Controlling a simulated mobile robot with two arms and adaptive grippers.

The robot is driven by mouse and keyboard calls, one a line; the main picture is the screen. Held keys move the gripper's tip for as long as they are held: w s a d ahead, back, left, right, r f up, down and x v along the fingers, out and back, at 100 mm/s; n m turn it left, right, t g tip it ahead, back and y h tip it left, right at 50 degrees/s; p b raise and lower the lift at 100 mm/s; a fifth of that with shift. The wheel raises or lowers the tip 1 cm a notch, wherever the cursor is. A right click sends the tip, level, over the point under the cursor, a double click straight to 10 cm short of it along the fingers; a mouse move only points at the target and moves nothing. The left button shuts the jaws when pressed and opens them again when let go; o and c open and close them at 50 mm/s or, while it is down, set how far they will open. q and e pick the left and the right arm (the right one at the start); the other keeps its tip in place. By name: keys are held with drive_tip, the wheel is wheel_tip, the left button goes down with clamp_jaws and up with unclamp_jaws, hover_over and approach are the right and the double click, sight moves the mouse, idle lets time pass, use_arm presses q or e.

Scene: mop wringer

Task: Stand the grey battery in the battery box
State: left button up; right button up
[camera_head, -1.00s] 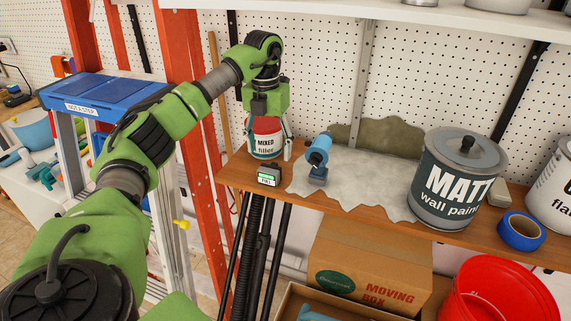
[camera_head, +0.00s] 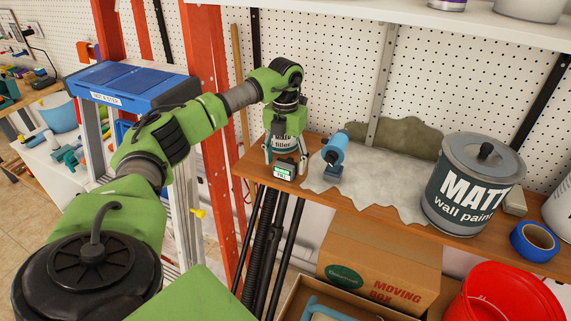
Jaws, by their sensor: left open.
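A tin of filler (camera_head: 283,144) stands close behind and is partly hidden by the gripper. I cannot make out a battery box in this view. My right gripper is not in view.
A light blue tool (camera_head: 335,151) stands just right of the block on a grey cloth (camera_head: 375,180). A paint can (camera_head: 470,190) and blue tape (camera_head: 534,241) are farther right. A moving box (camera_head: 380,262) and red bucket (camera_head: 505,300) are below. A ladder (camera_head: 135,85) stands left.

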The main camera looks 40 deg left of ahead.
sight(284, 164)
use_arm(q)
drive_tip(key=c, duration=1.3)
drive_tip(key=shift+c, duration=0.2)
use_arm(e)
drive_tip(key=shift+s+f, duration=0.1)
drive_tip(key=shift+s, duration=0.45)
use_arm(q)
drive_tip(key=shift+s+r+b, duration=0.1)
drive_tip(key=shift+r+b, duration=0.25)
drive_tip(key=shift+b, duration=0.2)
drive_tip(key=r+b, duration=0.1)
drive_tip(key=r, duration=0.2)
drive_tip(key=r+b, duration=0.1)
drive_tip(key=r, duration=0.2)
drive_tip(key=shift+s+d+r, duration=0.1)
drive_tip(key=shift+s+r, duration=0.05)
drive_tip(key=shift+s, duration=0.05)
drive_tip(key=s+d+b, duration=0.3)
drive_tip(key=s, duration=0.6)
drive_tip(key=s+d+b, duration=0.2)
drive_tip(key=s+d, duration=0.1)
drive_tip(key=s, duration=0.6)
drive_tip(key=shift+s+b, duration=0.2)
drive_tip(key=shift+b, duration=0.2)
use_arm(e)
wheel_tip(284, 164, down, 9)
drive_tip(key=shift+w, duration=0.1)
